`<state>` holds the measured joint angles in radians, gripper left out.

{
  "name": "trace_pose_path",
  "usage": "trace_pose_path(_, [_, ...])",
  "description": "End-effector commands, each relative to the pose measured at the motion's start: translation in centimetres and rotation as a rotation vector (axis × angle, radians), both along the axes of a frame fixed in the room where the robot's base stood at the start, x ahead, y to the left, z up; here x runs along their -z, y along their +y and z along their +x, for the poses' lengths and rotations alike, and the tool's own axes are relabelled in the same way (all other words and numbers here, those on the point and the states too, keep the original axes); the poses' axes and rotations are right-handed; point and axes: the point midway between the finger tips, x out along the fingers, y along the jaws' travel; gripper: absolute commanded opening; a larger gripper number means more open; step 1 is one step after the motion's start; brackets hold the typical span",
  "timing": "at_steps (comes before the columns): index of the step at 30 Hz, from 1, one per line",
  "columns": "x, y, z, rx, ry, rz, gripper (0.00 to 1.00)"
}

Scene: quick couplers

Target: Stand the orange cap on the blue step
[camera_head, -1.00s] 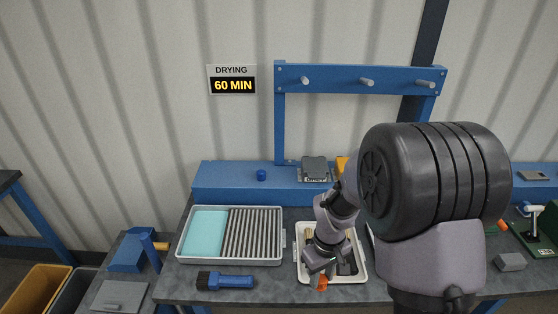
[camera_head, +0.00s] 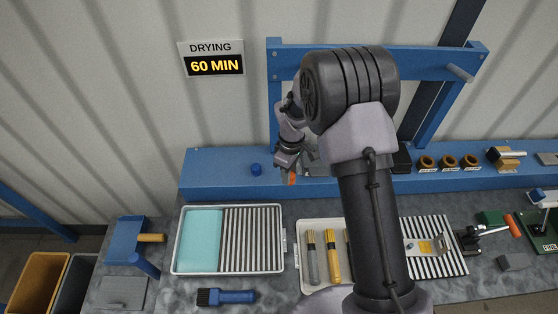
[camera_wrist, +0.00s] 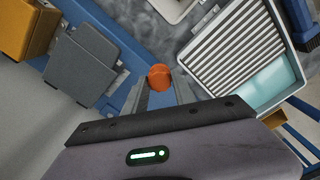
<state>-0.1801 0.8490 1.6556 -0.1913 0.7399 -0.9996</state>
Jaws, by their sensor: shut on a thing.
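The orange cap (camera_head: 292,178) is held at the tips of my gripper (camera_head: 288,168). In the wrist view the cap (camera_wrist: 159,77) shows as a round orange top between the two fingers (camera_wrist: 160,93). The blue step (camera_head: 225,180) runs along the back of the bench. In the head view the cap appears in front of the step; whether it touches the step cannot be told. In the wrist view the step (camera_wrist: 113,38) passes to the left of the cap as a blue band.
A grey device (camera_wrist: 80,65) and an orange-yellow object (camera_wrist: 25,28) are near the step in the wrist view. A ribbed tray (camera_head: 176,258) and a brush (camera_head: 228,296) lie in front.

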Motion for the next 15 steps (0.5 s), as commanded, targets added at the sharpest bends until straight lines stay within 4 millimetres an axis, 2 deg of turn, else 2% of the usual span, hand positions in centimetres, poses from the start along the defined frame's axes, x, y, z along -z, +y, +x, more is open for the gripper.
trace_pose_path(3, [0.5,1.7,3.6,-0.001,0.0,0.0,0.0])
trace_pose_path(6, [0.6,2.6,5.7,0.0,0.001,0.001,0.0])
trace_pose_path(10, [1.2,3.0,6.6,0.001,0.003,-0.001,0.0])
trace_pose_path(15, [4.0,3.0,6.7,0.001,0.004,0.0,0.0])
